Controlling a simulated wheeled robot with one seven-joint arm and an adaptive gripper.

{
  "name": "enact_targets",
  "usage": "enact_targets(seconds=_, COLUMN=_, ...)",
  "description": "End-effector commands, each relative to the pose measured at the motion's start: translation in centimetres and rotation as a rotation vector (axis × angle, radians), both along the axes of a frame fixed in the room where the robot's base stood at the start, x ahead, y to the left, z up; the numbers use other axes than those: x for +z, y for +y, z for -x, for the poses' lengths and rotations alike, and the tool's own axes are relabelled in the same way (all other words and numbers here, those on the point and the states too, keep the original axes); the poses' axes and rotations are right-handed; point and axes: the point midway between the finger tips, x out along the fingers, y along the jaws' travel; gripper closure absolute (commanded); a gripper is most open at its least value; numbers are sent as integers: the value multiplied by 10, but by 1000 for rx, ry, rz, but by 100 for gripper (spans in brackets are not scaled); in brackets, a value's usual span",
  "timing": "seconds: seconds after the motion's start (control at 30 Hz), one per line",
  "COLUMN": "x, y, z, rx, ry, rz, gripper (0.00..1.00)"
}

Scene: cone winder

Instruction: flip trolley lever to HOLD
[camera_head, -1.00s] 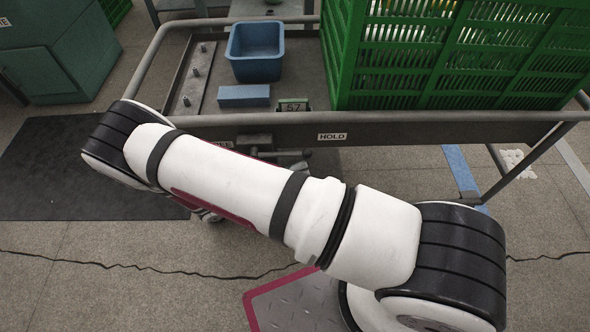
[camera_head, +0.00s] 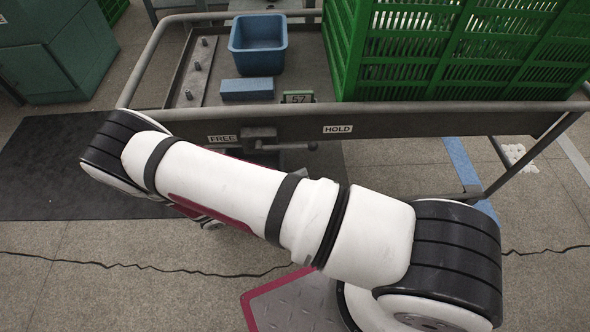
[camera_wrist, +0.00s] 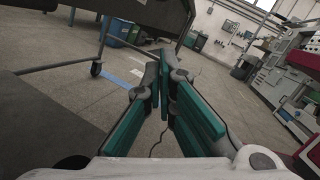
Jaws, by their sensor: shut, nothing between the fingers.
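The trolley (camera_head: 430,122) stands across the head view, with a grey front rail. A FREE label (camera_head: 222,139) is on the left of the rail and a HOLD label (camera_head: 338,129) to its right. The lever (camera_head: 286,147) sits below the rail between them; its bar lies roughly level and its end points right, towards the HOLD side. My arm passes in front, below the lever and apart from it in the picture. My gripper (camera_wrist: 163,58) shows in the wrist view, shut and empty, with open floor beyond it. The lever is not clear in that view.
The trolley carries a blue bin (camera_head: 257,47), a blue block (camera_head: 246,89), a small display reading 57 (camera_head: 298,97) and a green crate (camera_head: 440,60). A dark mat (camera_head: 45,165) lies at left. A trolley caster (camera_wrist: 96,69) shows in the wrist view.

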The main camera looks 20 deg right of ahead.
Motion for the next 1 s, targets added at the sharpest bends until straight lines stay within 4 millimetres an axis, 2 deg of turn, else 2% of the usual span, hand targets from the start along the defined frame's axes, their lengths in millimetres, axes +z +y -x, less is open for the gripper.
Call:
enact_targets(seconds=0.03, x=-5, y=14, z=-1, rx=5, ry=-1, rz=-5, gripper=100)
enact_targets(seconds=0.2, x=-15, y=49, z=-1, rx=4, ry=-2, rz=-5, gripper=100)
enact_targets(seconds=0.4, x=-27, y=80, z=-1, rx=3, ry=-2, rz=-4, gripper=100)
enact_targets(seconds=0.6, x=-31, y=92, z=-1, rx=2, ry=-2, rz=-3, gripper=100)
enact_targets(seconds=1.0, x=-31, y=93, z=-1, rx=2, ry=-1, rz=-3, gripper=100)
